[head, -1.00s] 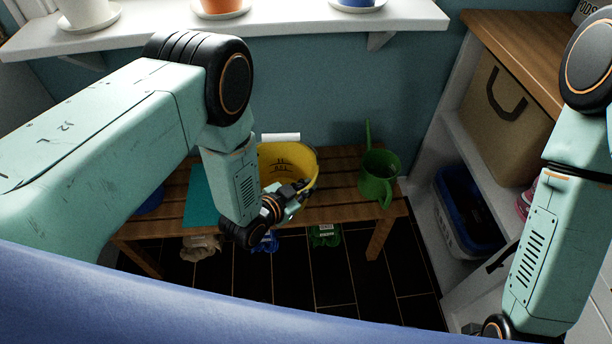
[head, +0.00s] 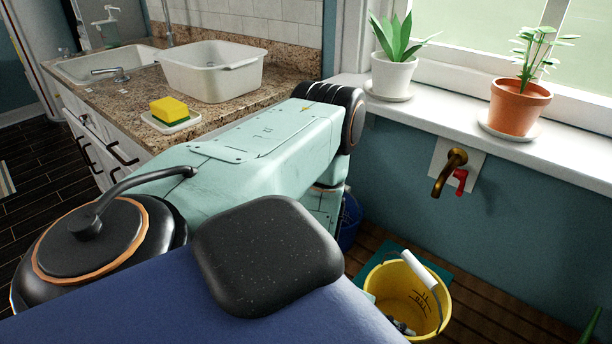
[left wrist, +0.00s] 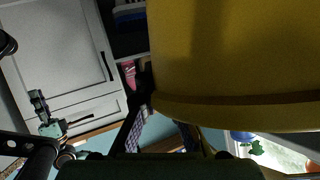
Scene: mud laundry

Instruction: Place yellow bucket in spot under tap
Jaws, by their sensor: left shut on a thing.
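The yellow bucket (head: 436,312), with a white grip on its wire handle, is at the lower right of the head view, over the slatted wooden bench. My left gripper (head: 401,328) is shut on the bucket's near rim, mostly hidden behind my own body. I cannot tell whether the bucket touches the bench. The brass tap (head: 450,172) with a red lever is on the wall above and beyond the bucket. A teal mat (head: 374,265) shows partly behind the bucket. The bucket's yellow wall (left wrist: 230,50) fills the upper right of the left wrist view. A small part, seemingly my right gripper (left wrist: 40,102), shows there, its jaws unclear.
A dark blue bucket (head: 349,220) stands left of the mat, partly behind my left arm. The windowsill (head: 440,112) with potted plants juts out above the tap. The counter (head: 225,112) with a white basin and yellow sponge is at left. Bare bench slats (head: 500,318) lie right of the bucket.

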